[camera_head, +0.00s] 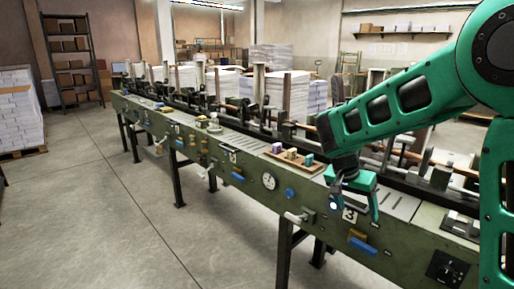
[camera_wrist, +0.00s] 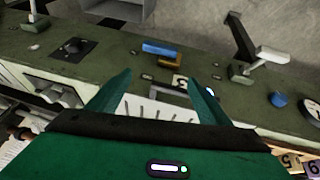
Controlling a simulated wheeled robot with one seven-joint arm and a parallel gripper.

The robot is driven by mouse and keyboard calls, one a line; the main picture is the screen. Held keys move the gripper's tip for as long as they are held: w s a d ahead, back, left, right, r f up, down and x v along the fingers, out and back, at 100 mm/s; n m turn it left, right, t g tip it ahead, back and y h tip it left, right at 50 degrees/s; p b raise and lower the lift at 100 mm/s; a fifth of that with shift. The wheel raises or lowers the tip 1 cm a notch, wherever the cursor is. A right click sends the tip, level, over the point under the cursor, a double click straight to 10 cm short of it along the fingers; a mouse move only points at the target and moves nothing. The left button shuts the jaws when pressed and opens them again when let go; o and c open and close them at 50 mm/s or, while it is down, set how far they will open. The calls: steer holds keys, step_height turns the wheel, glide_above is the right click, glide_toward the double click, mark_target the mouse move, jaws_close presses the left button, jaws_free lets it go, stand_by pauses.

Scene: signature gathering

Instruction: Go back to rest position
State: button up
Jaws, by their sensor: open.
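My gripper (camera_head: 357,205) is green and hangs in front of the long olive-green gathering machine (camera_head: 235,160), near the plate marked 3 (camera_head: 349,214). In the wrist view my gripper (camera_wrist: 158,92) has its two fingers spread apart, with nothing between them but the machine's surface beyond. A wooden tray (camera_head: 318,167) with small coloured blocks sits on the machine just left of my gripper. Part of this tray and numbered blocks (camera_wrist: 290,160) show at the lower right of the wrist view.
The machine's front carries a round dial (camera_head: 269,181), blue handles (camera_head: 362,245) and a projecting lever (camera_head: 295,217). Upright posts and rods stand along its back. Paper stacks (camera_head: 18,115) stand at the far left. The grey floor (camera_head: 90,220) in front is clear.

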steer(key=s+d+r+g+y, duration=0.1)
steer(key=s+d+r+y, duration=0.1)
steer(key=s+d, duration=0.8)
steer(key=s+d+f+n+g+y, duration=0.1)
steer(key=s+n+y, duration=0.1)
steer(key=s, duration=2.2)
steer(key=shift+s+f+n+y, duration=0.15)
steer(key=shift+s+n+y, duration=0.15)
steer(key=shift+y, duration=0.2)
steer(key=shift+w, duration=0.2)
steer(key=shift+w+f, duration=0.25)
steer(key=shift+w, duration=0.25)
steer(key=shift+c, duration=0.4)
